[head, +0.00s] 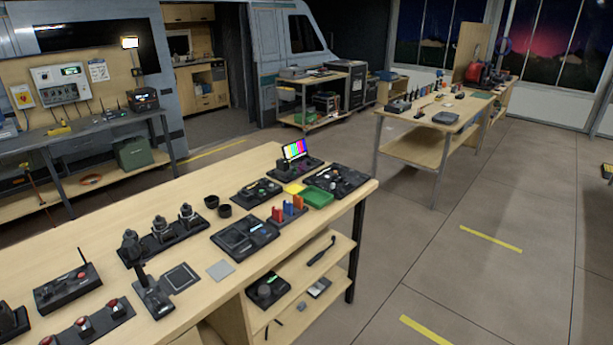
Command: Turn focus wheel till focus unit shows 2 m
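I cannot tell for sure which device is the focus unit. A black unit with a round, wheel-like part (268,290) sits on the shelf under the near wooden bench. Another black unit with small round parts and a small lit greenish area (256,190) stands on the bench top, left of a green tray. Any distance reading is too small to read. Neither of my grippers is in view, and nothing is seen touching these units.
Open floor (450,270) lies to the right. A second wooden table (425,150) stands beyond.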

